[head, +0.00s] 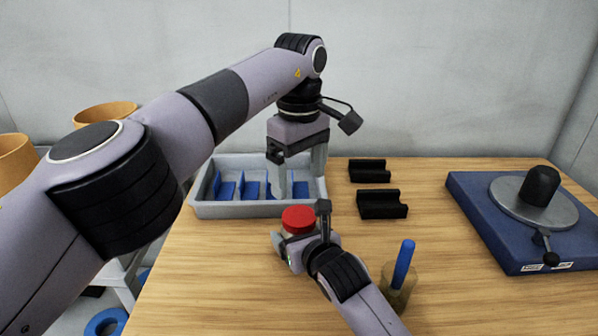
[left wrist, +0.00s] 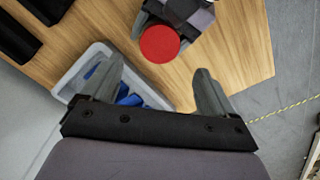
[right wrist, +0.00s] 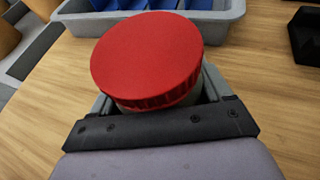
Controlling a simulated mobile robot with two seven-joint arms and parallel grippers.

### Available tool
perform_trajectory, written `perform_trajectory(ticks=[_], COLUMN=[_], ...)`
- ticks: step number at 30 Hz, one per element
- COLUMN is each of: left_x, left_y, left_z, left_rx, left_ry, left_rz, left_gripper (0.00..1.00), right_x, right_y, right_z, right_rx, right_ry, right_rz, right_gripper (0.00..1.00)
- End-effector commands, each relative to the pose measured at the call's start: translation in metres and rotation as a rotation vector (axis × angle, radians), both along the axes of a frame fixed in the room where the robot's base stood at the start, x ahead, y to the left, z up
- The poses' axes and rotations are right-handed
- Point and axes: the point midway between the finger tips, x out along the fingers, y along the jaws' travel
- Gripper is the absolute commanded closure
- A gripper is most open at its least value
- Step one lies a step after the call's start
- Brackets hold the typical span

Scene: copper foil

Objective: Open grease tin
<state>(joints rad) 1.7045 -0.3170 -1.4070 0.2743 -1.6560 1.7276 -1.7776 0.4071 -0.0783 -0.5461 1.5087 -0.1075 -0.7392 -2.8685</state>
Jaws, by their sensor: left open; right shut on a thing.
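The grease tin has a red ribbed lid (head: 298,219) and a pale body, mostly hidden by my right gripper. The lid also fills the middle of the right wrist view (right wrist: 148,58) and looks seated on the body. My right gripper (head: 298,240) is shut around the tin's body below the lid, over the table. My left gripper (head: 300,178) is open and empty, fingers pointing down, above the grey tray and behind the tin. In the left wrist view the lid (left wrist: 160,44) lies beyond the open fingers, apart from them.
A grey tray (head: 250,210) with blue dividers stands behind the tin. Two black holders (head: 382,205) sit right of it. A cup (head: 398,290) with a blue-handled tool stands right of my right arm. A blue plate with a round turntable (head: 520,235) is at the far right.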

Motion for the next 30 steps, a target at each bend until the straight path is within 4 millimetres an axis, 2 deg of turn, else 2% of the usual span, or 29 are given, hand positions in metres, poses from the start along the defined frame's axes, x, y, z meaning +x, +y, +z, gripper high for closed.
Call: perform_trajectory(ticks=[7,18,24,30], left_x=[0.0,0.0,0.0,0.0], left_y=[0.001,0.0,0.0,0.0], left_z=[-0.019,-0.071,-0.08,-0.08], left_rx=[0.001,0.001,0.001,0.001], left_ry=[0.004,0.003,0.001,0.001], left_rz=[0.018,0.017,0.017,0.017], left_gripper=[0.12,0.12,0.12,0.12], right_x=[0.0,0.0,0.0,0.0], right_y=[0.0,-0.001,0.0,0.0], right_z=[-0.001,-0.001,-0.002,-0.002], right_rx=[-0.001,-0.001,-0.001,-0.001], right_ry=[0.003,0.004,0.004,0.004], right_rz=[-0.001,-0.001,-0.001,-0.001], right_gripper=[1.0,1.0,1.0,1.0])
